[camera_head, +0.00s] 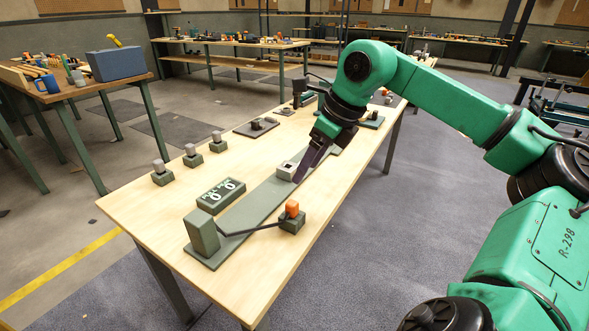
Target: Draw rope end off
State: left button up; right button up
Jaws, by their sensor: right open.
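A dark rope-like strand (250,230) runs from a grey-green upright block (202,232) to a small dark green block (291,224). An orange piece (292,208) sits on top of that small block, at the strand's right end. The upright block stands at the near end of a long grey-green board (258,207). My right gripper (299,178) reaches down over the board, beside a pale square block (287,170). It is open, pointing down, and apart from the orange piece. Its fingers overlap in this view, and any contact with the pale block cannot be told. My left gripper is not in view.
A green box with white ring marks (221,195) lies left of the board. Several grey-topped knobs on green bases (162,174) stand along the table's left side. More fixtures (257,127) stand farther back. The wooden tabletop (150,212) is bare at its near left corner.

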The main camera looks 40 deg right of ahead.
send_over(293, 203)
jog(key=s, duration=0.2)
notch_tip(293, 203, down, 6)
jog(key=x, duration=0.5)
jog(key=d+x, duration=0.1)
jog(key=x, duration=0.1)
jog(key=shift+s+f+p, duration=0.15)
jog(key=shift+f+p, duration=0.2)
jog(key=shift+p, duration=0.05)
grip_shut()
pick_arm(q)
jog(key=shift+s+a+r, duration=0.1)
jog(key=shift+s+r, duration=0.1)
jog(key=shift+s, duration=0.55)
pick_arm(e)
jog(key=shift+r, duration=0.15)
